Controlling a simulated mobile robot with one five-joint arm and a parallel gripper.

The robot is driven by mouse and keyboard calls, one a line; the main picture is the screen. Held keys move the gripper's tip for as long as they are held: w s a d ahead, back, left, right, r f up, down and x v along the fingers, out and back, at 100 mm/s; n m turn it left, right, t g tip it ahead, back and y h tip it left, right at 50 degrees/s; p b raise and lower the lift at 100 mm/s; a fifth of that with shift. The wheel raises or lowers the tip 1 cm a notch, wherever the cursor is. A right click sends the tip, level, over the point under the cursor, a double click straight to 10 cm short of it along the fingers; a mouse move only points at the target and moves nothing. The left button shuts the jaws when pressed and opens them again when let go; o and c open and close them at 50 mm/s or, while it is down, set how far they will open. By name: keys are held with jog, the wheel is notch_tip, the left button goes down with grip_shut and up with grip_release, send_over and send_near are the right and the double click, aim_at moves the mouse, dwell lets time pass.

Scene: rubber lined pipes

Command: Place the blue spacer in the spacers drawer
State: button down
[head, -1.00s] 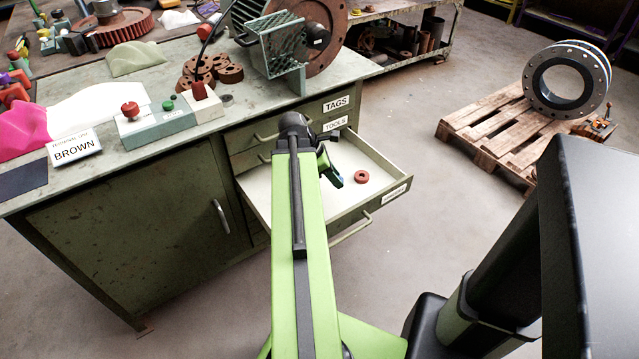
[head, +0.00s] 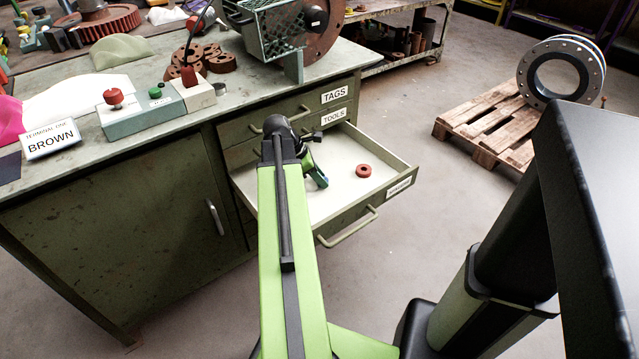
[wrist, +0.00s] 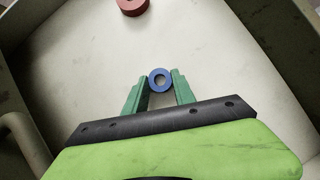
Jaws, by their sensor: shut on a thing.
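The blue spacer (wrist: 160,79), a small ring, sits between the green fingertips of my gripper (wrist: 160,85) in the wrist view. My gripper is shut on it, with the ring at the tips. In the head view my gripper (head: 317,178) is over the open drawer (head: 345,204), and the blue spacer is too small or hidden to make out. The drawer has a pale floor and a front label too small to read surely. In the wrist view the drawer floor (wrist: 220,50) lies behind the spacer. I cannot tell whether the spacer touches the floor.
A red-brown ring (head: 363,171) lies in the drawer to the right of my gripper. It also shows in the wrist view (wrist: 132,6). Shut drawers labelled TAGS (head: 334,95) and TOOLS (head: 334,115) are above. Much of the drawer floor is clear.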

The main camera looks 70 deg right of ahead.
jog(key=shift+r, duration=0.1)
jog(key=shift+f, duration=0.2)
jog(key=c, duration=1)
grip_release()
jog(key=shift+r, duration=0.1)
jog(key=shift+c, duration=0.2)
jog(key=shift+s+r, duration=0.1)
jog(key=shift+r, duration=0.15)
jog(key=p+v, duration=0.6)
jog(key=v, duration=0.1)
jog(key=shift+p, duration=0.35)
